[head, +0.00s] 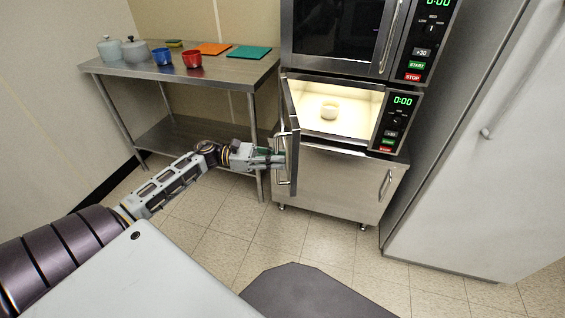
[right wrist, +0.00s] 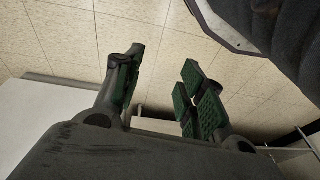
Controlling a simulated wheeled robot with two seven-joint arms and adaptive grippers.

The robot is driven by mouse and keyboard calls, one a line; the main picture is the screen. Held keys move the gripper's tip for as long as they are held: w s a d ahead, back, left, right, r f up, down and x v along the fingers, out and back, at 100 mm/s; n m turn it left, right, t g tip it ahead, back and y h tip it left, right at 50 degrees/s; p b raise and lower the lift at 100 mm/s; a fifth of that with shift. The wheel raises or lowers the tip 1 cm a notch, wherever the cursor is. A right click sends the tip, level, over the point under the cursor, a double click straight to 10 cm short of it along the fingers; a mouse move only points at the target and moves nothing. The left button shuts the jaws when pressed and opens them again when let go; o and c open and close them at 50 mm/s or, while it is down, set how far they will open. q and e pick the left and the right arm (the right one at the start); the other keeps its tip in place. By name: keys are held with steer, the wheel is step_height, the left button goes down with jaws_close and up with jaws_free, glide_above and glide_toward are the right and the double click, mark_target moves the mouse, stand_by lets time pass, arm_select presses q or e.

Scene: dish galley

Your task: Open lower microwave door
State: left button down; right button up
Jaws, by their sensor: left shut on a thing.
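The lower microwave (head: 340,112) stands on a steel cabinet, with its lit cavity showing and a small pale bowl (head: 329,111) inside. Its door (head: 292,110) is swung open on the left side, seen nearly edge-on. My left gripper (head: 279,158) is shut on the door handle (head: 283,178) at the door's outer edge. The exact finger contact is too small to see. My right gripper (right wrist: 160,90) shows in the right wrist view with its fingers apart and nothing between them, above the tiled floor.
The upper microwave (head: 337,30) sits directly above, closed. A steel table (head: 215,68) at left holds two pots, a blue mug (head: 162,56), a red mug (head: 192,58) and coloured boards. A tall white cabinet (head: 480,160) stands at right. The tiled floor (head: 225,255) in front is clear.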

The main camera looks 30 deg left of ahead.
arm_select(q)
steer(key=s+a+m+g+h+b, duration=0.1)
steer(key=s+a+m+g+b, duration=0.1)
steer(key=a, duration=0.8)
steer(key=shift+s+a+g+b, duration=0.15)
steer(key=shift+s+g+b, duration=0.45)
steer(key=shift+s+b, duration=0.65)
arm_select(e)
steer(key=shift+t+y, duration=0.5)
steer(key=shift+t, duration=0.3)
steer(key=shift+a+r, duration=0.4)
steer(key=shift+r, duration=0.4)
steer(key=shift+a+r, duration=0.4)
steer(key=shift+r, duration=0.35)
steer(key=shift+a+r, duration=0.4)
steer(key=shift+r, duration=0.4)
arm_select(q)
steer(key=shift+w, duration=0.25)
steer(key=c, duration=1.5)
jaws_free()
steer(key=shift+o, duration=0.2)
steer(key=shift+a, duration=0.1)
